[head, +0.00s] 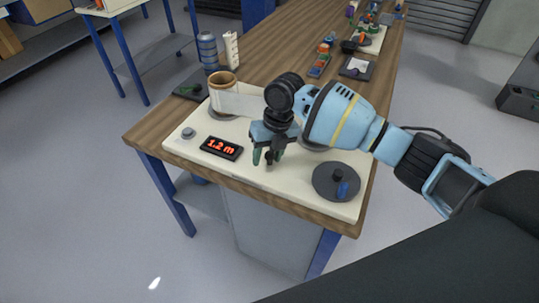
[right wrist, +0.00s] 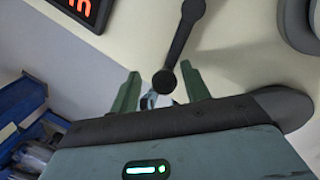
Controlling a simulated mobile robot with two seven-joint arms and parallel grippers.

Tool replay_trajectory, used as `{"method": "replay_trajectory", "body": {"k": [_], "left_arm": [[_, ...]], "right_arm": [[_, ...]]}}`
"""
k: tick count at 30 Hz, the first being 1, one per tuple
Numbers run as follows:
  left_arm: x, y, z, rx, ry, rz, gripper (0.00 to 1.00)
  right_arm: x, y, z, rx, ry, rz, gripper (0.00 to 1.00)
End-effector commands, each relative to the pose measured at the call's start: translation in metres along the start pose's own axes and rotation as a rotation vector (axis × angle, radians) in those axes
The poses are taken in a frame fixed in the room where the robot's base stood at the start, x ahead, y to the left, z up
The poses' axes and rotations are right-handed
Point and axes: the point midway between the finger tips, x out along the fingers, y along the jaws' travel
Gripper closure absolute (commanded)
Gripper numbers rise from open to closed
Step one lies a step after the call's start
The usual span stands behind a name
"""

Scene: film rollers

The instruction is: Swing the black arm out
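The black arm (right wrist: 182,38) shows in the right wrist view as a short dark bar with rounded ends, lying over the cream panel. Its near end has a round knob (right wrist: 164,82). My right gripper (right wrist: 162,90) is open, with one green finger on each side of that knob and a small gap visible on both sides. In the head view my right gripper (head: 267,157) points down over the cream panel (head: 237,172), and it hides most of the black arm. My left gripper is not in view.
A red "1.2 m" display (head: 222,148) and a grey button (head: 188,133) sit left of my gripper. A dark disc (head: 336,182) with a blue peg lies to the right. A brown-rimmed roll (head: 222,79) with pale film stands behind. Small parts lie farther back on the wooden table (head: 270,55).

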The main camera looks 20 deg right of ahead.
Motion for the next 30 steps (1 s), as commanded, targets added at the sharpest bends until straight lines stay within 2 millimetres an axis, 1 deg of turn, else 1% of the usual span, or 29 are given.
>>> {"method": "replay_trajectory", "body": {"k": [5, 8, 11, 18, 21, 25, 30], "left_arm": [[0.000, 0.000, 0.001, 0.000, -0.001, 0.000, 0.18], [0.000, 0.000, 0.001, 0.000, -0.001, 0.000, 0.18], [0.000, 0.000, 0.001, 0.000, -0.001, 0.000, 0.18], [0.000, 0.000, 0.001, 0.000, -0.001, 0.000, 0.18], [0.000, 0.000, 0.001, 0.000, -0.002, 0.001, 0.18], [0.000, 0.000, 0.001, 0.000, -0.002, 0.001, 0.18], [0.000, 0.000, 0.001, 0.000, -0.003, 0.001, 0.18]], "right_arm": [[0.003, -0.003, -0.001, 0.004, 0.006, -0.006, 0.53], [0.000, -0.003, -0.001, 0.005, 0.006, -0.007, 0.53], [-0.009, -0.003, -0.001, 0.004, 0.004, -0.006, 0.53], [-0.047, -0.002, 0.000, 0.004, 0.002, -0.005, 0.53], [-0.061, -0.001, 0.000, 0.003, 0.002, -0.005, 0.53], [-0.072, -0.001, 0.000, 0.001, 0.004, -0.004, 0.53], [-0.076, 0.000, 0.000, 0.002, 0.004, -0.004, 0.53]]}}
